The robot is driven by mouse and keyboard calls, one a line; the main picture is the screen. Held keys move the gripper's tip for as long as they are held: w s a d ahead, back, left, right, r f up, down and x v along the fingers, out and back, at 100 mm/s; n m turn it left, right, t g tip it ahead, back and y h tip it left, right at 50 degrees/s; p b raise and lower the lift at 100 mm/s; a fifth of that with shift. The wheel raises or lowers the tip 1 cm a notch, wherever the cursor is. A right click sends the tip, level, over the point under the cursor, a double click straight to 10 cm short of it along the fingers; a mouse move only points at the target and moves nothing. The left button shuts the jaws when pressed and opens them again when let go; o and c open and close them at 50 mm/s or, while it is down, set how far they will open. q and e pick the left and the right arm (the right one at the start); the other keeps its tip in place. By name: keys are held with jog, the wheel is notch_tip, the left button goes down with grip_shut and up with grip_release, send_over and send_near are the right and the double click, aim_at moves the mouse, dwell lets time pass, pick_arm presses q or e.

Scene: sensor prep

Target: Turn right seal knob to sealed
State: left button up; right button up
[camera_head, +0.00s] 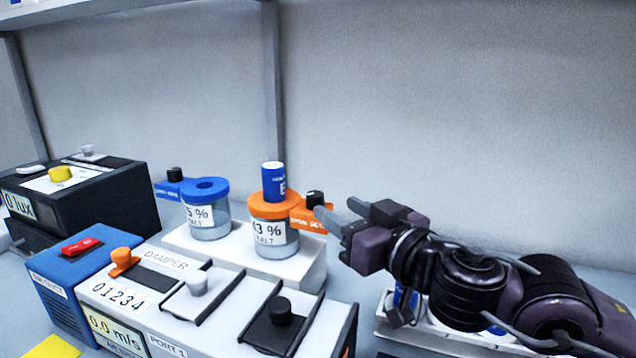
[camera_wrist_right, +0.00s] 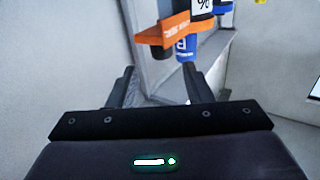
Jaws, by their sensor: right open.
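The right jar (camera_head: 272,238) is a clear pot with a "43 % SALT" label, an orange lid (camera_head: 275,207) and a blue cylinder (camera_head: 273,181) standing in the lid. A black seal knob (camera_head: 314,199) sits on the orange side arm (camera_head: 309,220), whose lettering is partly hidden. In the right wrist view the orange arm (camera_wrist_right: 176,34) and knob (camera_wrist_right: 160,52) appear upside down, beyond the fingers. My right gripper (camera_head: 335,210) is open and empty, just right of the knob, apart from it. Its fingers point toward the knob. My left gripper is out of view.
A blue-lidded jar (camera_head: 208,222) with its own black knob (camera_head: 174,174) shares the white stand (camera_head: 312,268). In front is a grey damper panel (camera_head: 215,317) with several knobs. A black lux box (camera_head: 110,205) stands left. A white tray (camera_head: 410,337) lies under my right arm.

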aim_at(321, 197)
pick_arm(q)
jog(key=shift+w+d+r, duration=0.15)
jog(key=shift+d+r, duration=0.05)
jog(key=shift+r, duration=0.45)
pick_arm(e)
jog(key=x, duration=0.7)
jog(key=shift+a, duration=0.15)
jog(key=c, duration=0.9)
jog(key=shift+w, duration=0.1)
jog(key=shift+c, duration=0.2)
jog(key=shift+r, duration=0.1)
